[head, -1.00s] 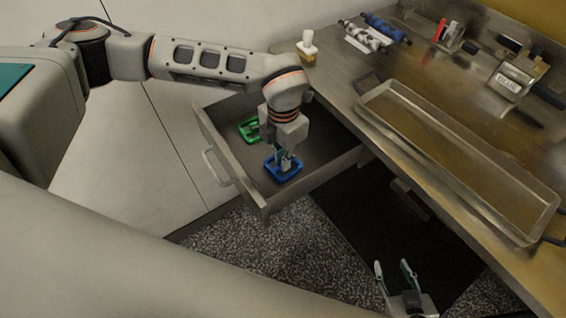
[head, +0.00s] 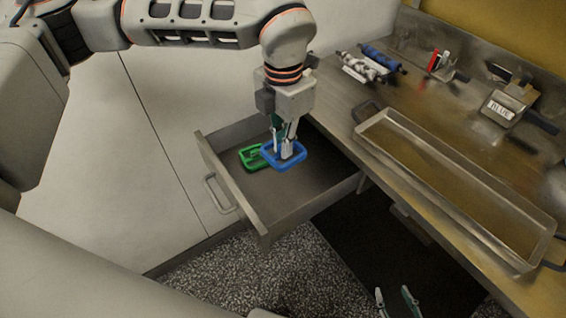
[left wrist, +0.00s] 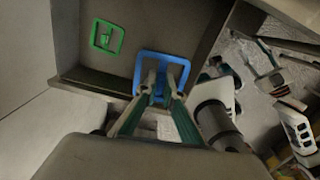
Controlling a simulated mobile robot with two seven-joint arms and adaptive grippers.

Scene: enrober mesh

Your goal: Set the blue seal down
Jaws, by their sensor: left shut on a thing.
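My left gripper (head: 286,148) is shut on the blue seal (head: 298,161), a rounded rectangular frame. It holds the seal over the open drawer, seemingly above its floor; the exact gap is hard to tell. The blue seal also shows between the fingertips in the left wrist view (left wrist: 164,54). A green seal (head: 246,163) lies on the drawer floor, just left of the blue one in the head view and apart from it in the left wrist view (left wrist: 95,35). My right gripper (head: 397,302) is empty with its fingers apart, partly cut off at the bottom edge.
The metal drawer (head: 232,192) stands open below the steel worktop (head: 345,100), its near floor clear. A long shallow tray (head: 455,215) lies on the worktop. Blue and pale rollers (head: 380,58), a red-handled item (head: 433,60) and a labelled block (head: 502,108) stand behind.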

